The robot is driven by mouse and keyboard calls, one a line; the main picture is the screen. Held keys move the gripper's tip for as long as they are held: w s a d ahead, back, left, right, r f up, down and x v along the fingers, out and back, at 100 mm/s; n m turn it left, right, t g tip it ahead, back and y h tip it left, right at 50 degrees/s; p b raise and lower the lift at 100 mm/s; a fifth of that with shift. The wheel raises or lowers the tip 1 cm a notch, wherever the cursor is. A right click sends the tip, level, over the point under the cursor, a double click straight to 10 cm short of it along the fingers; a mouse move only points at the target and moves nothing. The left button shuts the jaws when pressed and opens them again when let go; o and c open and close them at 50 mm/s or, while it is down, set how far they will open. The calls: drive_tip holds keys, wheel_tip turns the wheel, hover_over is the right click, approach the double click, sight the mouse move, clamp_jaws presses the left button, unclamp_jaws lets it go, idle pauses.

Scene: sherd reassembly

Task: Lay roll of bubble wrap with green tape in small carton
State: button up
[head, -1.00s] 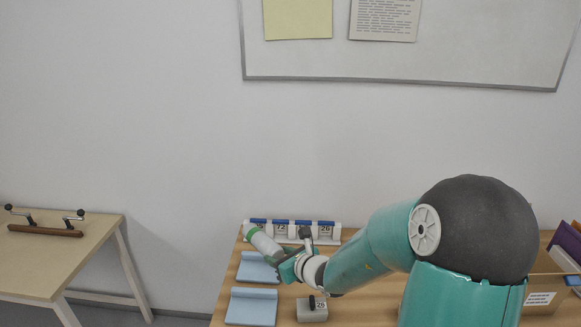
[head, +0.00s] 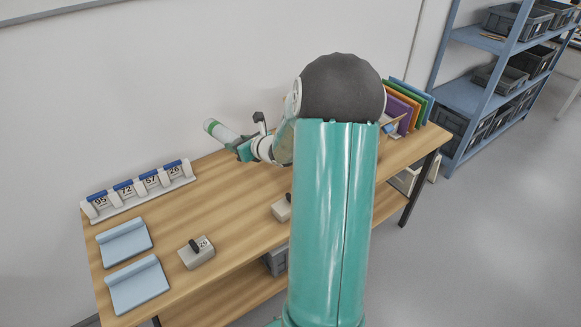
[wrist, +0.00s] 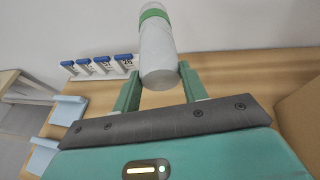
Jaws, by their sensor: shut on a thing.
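The roll of bubble wrap (head: 221,132) is a pale whitish cylinder with a green tape band near its far end. My gripper (head: 243,149) is shut on it and holds it tilted above the back part of the wooden table (head: 240,215). In the wrist view the roll (wrist: 157,54) sits between the two teal fingers (wrist: 158,85), its near end facing the camera. A brown cardboard surface (wrist: 301,112) at the right edge of the wrist view may be a carton. In the head view my arm hides most of that area, so I cannot tell which carton it is.
A white rack with numbered blue-topped slots (head: 140,190) stands at the table's back left. Colourful folders (head: 405,108) stand at the right end. A blue shelf (head: 470,92) holds grey bins.

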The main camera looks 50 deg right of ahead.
drive_tip(key=s+d+f+m+h, duration=0.15)
drive_tip(key=s+d, duration=0.25)
drive_tip(key=d, duration=0.4)
drive_tip(key=s+d+m+h, duration=0.1)
drive_tip(key=s+d+h, duration=0.15)
drive_tip(key=d, duration=0.55)
drive_tip(key=shift+g+y, duration=0.4)
drive_tip(key=shift+y, duration=0.1)
drive_tip(key=f, duration=0.8)
drive_tip(key=s+f, duration=0.1)
drive_tip(key=f, duration=0.4)
drive_tip(key=shift+d, duration=0.15)
drive_tip(key=shift+f, duration=2.3)
drive_tip(key=shift+f, duration=0.1)
drive_tip(key=o, duration=1)
